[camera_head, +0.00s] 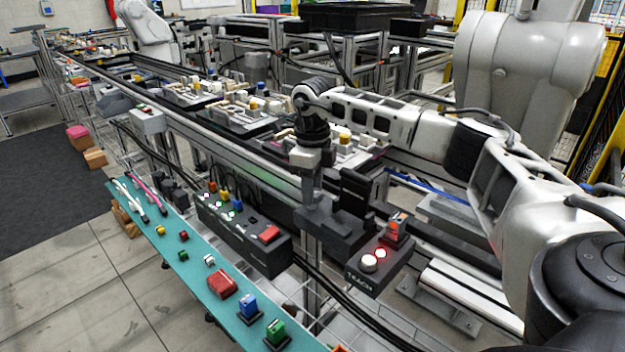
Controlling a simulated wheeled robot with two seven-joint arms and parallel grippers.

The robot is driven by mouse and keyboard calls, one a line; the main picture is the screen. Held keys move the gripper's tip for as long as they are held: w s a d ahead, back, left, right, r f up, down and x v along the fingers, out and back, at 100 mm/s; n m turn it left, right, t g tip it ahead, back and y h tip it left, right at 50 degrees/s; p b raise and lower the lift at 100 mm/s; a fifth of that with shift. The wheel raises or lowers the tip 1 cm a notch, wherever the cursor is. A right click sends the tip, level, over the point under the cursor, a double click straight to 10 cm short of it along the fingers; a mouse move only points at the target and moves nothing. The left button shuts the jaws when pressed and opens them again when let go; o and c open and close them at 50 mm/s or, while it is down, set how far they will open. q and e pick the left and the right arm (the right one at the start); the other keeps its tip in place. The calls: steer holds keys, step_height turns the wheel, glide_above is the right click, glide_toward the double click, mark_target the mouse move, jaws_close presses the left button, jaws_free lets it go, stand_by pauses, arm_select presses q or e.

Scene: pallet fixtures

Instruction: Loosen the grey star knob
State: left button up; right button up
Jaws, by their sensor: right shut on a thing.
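My right arm reaches in from the right and bends down at its wrist. My right gripper (308,188) points down at the near side of the conveyor line, just left of a black upright block. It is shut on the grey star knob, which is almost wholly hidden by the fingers. The knob's shape and turn cannot be made out. My left gripper is not in view.
A dark control box (243,238) with coloured switches stands left of the gripper. A TEACH box (378,272) with round buttons is to the right. A teal shelf (190,268) carries several coloured blocks. Pallets with parts (240,115) line the conveyor behind.

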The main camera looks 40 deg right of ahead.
steer(key=n+p, duration=0.1)
steer(key=n, duration=0.4)
steer(key=shift+w+r+n, duration=0.1)
steer(key=shift+r+n, duration=0.05)
steer(key=shift+n, duration=0.15)
steer(key=n+p, duration=0.1)
steer(key=n, duration=0.4)
steer(key=shift+n, duration=0.3)
steer(key=o, duration=1)
step_height(320, 180, up, 16)
steer(key=shift+b, duration=0.35)
